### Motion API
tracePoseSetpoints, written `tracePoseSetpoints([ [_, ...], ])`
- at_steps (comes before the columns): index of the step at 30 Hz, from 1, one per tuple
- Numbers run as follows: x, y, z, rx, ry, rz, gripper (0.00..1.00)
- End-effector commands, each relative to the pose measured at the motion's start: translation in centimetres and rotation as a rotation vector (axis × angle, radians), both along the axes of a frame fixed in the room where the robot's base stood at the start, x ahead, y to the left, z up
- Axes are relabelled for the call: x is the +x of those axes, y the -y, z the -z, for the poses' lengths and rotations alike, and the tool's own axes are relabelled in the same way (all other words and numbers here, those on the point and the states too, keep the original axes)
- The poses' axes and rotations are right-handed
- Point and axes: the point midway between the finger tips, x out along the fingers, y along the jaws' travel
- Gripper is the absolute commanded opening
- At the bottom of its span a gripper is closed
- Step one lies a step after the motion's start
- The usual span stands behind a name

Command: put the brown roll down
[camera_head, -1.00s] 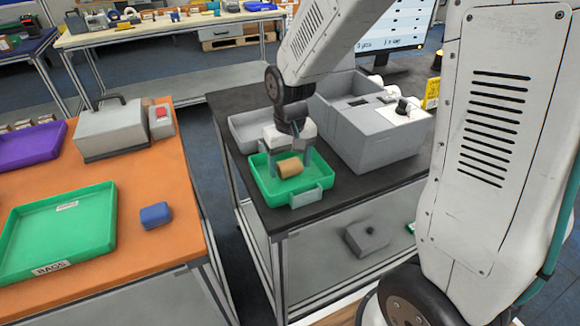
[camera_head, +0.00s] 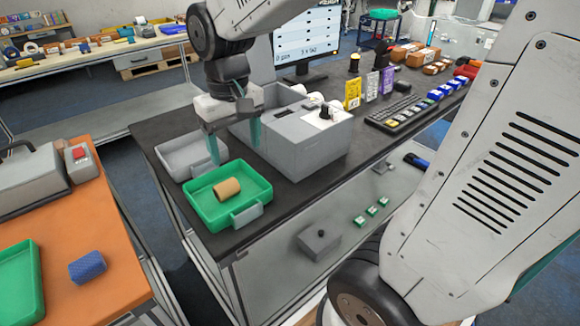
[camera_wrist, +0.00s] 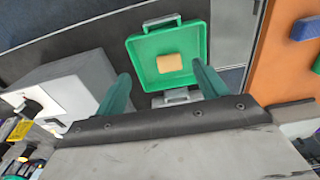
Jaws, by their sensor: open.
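The brown roll (camera_head: 227,188) lies on its side in the green tray (camera_head: 262,189) at the front left of the dark table. It also shows in the wrist view (camera_wrist: 170,63), lying in the tray (camera_wrist: 133,50) and apart from the fingers. My gripper (camera_head: 235,152) is open and empty, with its two green fingers spread above and behind the tray. In the wrist view my gripper (camera_wrist: 160,90) has one finger on each side, with nothing between them.
A grey tray (camera_head: 183,158) and a grey box machine (camera_head: 300,145) stand behind and beside the green tray. A keyboard (camera_head: 395,113) and monitor (camera_head: 308,40) are farther right. A blue block (camera_head: 87,267) lies on the orange table (camera_head: 122,282) at left.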

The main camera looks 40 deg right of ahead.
Motion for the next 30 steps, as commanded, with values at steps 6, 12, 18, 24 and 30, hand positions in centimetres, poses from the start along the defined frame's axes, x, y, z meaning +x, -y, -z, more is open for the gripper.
tracePoseSetpoints([
  [6, -9.1, 1.3, -2.7, -0.001, 0.053, 0.002, 0.72],
  [12, -14.6, 1.8, -2.6, -0.003, 0.077, 0.002, 0.72],
  [18, -16.4, 1.9, -2.3, -0.004, 0.083, 0.001, 0.72],
  [24, -16.4, 1.9, -2.3, -0.004, 0.083, 0.001, 0.72],
  [30, -16.4, 1.9, -2.3, -0.004, 0.083, 0.001, 0.72],
])
